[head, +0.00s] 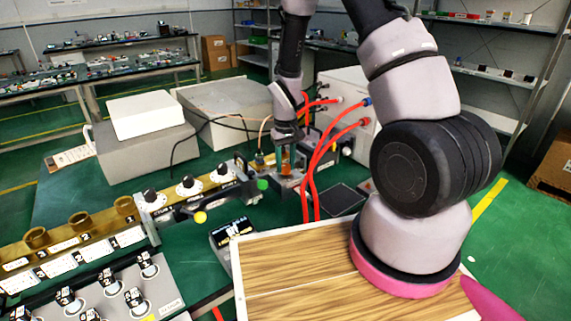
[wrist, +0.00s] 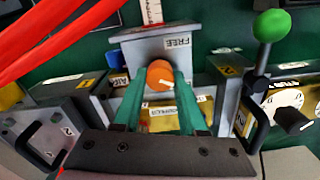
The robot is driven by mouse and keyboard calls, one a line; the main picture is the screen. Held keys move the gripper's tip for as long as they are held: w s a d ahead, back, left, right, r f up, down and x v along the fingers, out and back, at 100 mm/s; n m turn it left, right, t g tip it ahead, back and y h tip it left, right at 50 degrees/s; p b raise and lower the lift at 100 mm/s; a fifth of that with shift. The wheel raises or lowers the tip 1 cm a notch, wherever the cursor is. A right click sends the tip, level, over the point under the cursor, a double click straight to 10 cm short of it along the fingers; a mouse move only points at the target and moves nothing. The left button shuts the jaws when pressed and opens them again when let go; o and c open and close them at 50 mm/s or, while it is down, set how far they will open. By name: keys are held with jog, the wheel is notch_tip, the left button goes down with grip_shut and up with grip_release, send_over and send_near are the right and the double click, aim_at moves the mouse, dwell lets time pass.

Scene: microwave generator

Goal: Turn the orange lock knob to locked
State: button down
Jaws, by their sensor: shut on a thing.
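The orange lock knob (wrist: 160,75) sits below a grey block with a FREE label (wrist: 178,41) in the wrist view. A small pale mark shows on the knob's face. My gripper (wrist: 160,88) has its two green fingers on either side of the knob, shut on it. In the head view my gripper (head: 286,158) reaches down to the knob (head: 286,168), which shows as a small orange patch, largely hidden between the fingers. Any LOCKED label cannot be made out.
A lever with a green ball (wrist: 269,25) stands just right of the gripper. Red hoses (wrist: 50,40) pass close at the upper left. A brass waveguide rail with black knobs (head: 187,182) runs left in the head view. Grey boxes (head: 147,145) stand behind.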

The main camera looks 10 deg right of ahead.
aim_at(286, 165)
jog(key=shift+m, duration=0.3)
jog(key=shift+c, duration=2.3)
grip_release()
jog(key=shift+r, duration=0.1)
notch_tip(286, 165, up, 11)
